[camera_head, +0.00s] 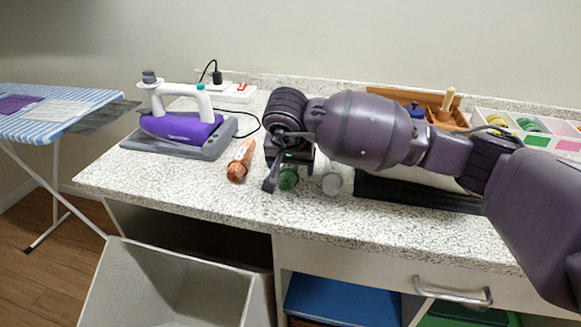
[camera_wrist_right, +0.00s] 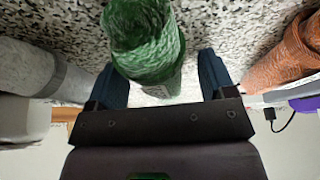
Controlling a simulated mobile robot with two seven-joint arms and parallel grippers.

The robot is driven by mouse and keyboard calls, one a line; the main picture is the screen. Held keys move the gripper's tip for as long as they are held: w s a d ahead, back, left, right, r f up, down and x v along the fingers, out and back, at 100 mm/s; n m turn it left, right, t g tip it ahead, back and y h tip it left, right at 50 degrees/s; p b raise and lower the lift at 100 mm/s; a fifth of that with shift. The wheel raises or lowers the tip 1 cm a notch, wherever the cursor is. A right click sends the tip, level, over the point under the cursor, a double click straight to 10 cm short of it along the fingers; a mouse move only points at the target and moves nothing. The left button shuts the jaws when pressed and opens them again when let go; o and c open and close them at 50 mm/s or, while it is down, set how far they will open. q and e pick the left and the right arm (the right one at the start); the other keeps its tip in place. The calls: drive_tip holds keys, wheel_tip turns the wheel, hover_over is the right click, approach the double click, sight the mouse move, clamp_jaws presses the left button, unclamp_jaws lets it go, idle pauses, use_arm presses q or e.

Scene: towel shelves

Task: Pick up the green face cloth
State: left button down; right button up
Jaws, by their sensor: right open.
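The green face cloth (camera_head: 288,180) is a rolled green cloth on the speckled counter, partly hidden behind my right gripper in the head view. In the right wrist view the green roll (camera_wrist_right: 146,38) lies end-on between and ahead of the two fingers. My right gripper (camera_head: 284,172) is open and reaches down over the roll; in the wrist view its fingers (camera_wrist_right: 163,76) stand to either side of the cloth with gaps visible. Whether either finger touches it I cannot tell. My left gripper is not in view.
An orange-brown roll (camera_head: 241,160) lies left of the green one and a grey-white roll (camera_head: 331,182) right of it, both close by. A purple iron (camera_head: 182,127) stands on a grey base at the back left. A open white bin (camera_head: 170,285) is below the counter.

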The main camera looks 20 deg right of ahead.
drive_tip(key=shift+r, duration=0.1)
drive_tip(key=c, duration=1)
drive_tip(key=shift+r, duration=0.1)
